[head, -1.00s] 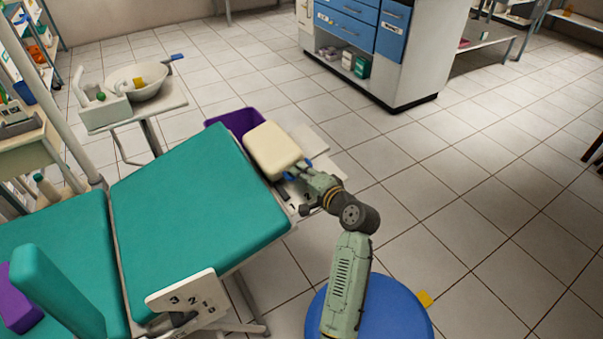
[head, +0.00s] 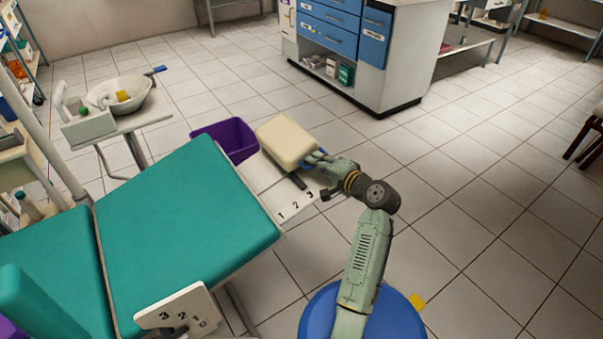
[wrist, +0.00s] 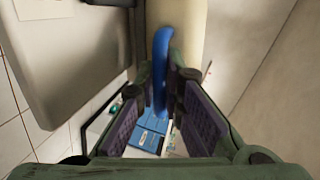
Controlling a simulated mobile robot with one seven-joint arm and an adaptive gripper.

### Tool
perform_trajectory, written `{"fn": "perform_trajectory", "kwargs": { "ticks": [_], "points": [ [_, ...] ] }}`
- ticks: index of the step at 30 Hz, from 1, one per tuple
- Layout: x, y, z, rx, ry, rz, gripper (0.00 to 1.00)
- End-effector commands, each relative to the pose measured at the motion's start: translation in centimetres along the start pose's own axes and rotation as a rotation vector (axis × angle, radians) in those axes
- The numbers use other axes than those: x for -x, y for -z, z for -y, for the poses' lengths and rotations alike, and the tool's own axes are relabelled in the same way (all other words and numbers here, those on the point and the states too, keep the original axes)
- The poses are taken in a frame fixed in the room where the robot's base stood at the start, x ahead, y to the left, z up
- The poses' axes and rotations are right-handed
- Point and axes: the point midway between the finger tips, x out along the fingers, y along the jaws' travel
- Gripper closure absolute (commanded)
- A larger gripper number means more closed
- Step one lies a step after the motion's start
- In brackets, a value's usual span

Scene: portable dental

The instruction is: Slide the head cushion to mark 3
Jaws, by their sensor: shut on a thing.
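The cream head cushion (head: 288,141) is at the far end of the rail plate (head: 262,180), beyond the teal backrest, with a clear gap between them. The plate's edge shows marks 1, 2 and 3 (head: 310,195). A dark piece (head: 298,181) below the cushion lies close to mark 3; exact alignment is hard to tell. My gripper (head: 320,162) is at the cushion's near right side, shut on its blue handle (wrist: 161,70). In the wrist view the handle stands between my gripper's dark pads (wrist: 160,105), with part of the cushion (wrist: 186,30) above.
The teal backrest (head: 180,230) lies to the left, with another numbered plate (head: 178,312) at its near side. A purple bin (head: 226,138) stands behind. A blue round stool seat (head: 400,318) is below my arm.

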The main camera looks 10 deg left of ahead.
Motion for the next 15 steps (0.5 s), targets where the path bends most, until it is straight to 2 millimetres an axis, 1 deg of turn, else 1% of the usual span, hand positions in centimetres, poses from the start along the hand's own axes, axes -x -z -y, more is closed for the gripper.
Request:
{"fn": "perform_trajectory", "kwargs": {
  "ticks": [1,2,10,11,15],
  "points": [
    [0.14,0.61,0.07,0.001,0.001,-0.006,1.0],
    [0.16,0.72,0.06,0.001,0.001,-0.006,1.0],
    [0.25,0.97,0.11,0.002,0.002,-0.011,1.0],
    [0.26,0.99,0.12,0.002,0.002,-0.012,0.9],
    [0.22,0.85,0.1,0.001,0.002,-0.009,0.82]
  ]
}}
